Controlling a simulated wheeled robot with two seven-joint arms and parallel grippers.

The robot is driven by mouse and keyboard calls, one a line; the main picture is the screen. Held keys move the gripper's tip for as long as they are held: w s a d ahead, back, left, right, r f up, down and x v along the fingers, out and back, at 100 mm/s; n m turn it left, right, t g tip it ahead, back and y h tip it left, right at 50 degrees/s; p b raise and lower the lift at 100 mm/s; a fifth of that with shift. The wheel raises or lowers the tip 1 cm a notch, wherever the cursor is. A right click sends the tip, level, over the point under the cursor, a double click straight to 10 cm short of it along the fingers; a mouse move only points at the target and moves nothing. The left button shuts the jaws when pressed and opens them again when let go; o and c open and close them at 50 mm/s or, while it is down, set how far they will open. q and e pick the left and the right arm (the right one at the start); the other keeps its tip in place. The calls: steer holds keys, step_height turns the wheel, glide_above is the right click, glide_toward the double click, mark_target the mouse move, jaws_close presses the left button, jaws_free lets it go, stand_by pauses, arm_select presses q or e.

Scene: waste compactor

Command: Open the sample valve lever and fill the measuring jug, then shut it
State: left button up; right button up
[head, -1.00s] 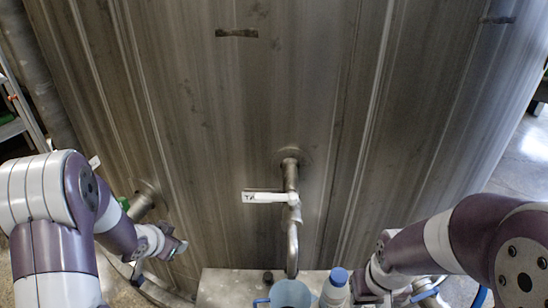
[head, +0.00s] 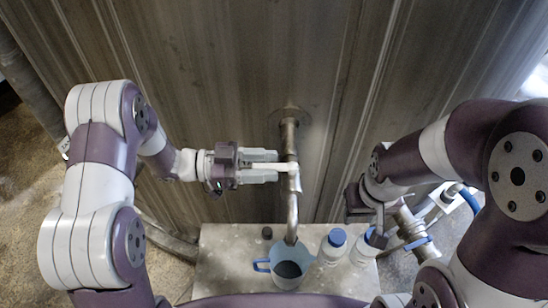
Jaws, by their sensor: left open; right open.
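The sample valve lever (head: 287,167) is a pale handle on a steel pipe (head: 291,205) that comes out of the tank wall and bends down. It points left, roughly level. My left gripper (head: 276,167) is open, with its pale fingers on either side of the lever; I cannot tell if they touch it. The measuring jug (head: 283,253), light blue with a handle at its left, stands under the pipe's outlet. Its inside looks dark; I cannot tell if it holds liquid. My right gripper (head: 364,214) is open, above and near the bottles, apart from the jug.
The jug stands on a metal stand (head: 222,250). A white blue-capped bottle (head: 332,250) stands right of it, with a second bottle (head: 363,252) beyond. A small dark knob (head: 267,233) is behind the jug. The stand's left part is clear. Pipework is at the right.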

arm_select(q)
steer(key=shift+s+d+r, duration=0.1)
steer(key=shift+s+d, duration=0.05)
steer(key=shift+d, duration=0.3)
steer(key=shift+s+d+r, duration=0.1)
steer(key=shift+s+d, duration=0.05)
steer(key=shift+d, duration=0.25)
steer(key=shift+d+f, duration=0.1)
steer(key=shift+d, duration=0.1)
steer(key=shift+w+f, duration=0.1)
steer(key=shift+w, duration=0.15)
steer(key=shift+s, duration=0.1)
jaws_close()
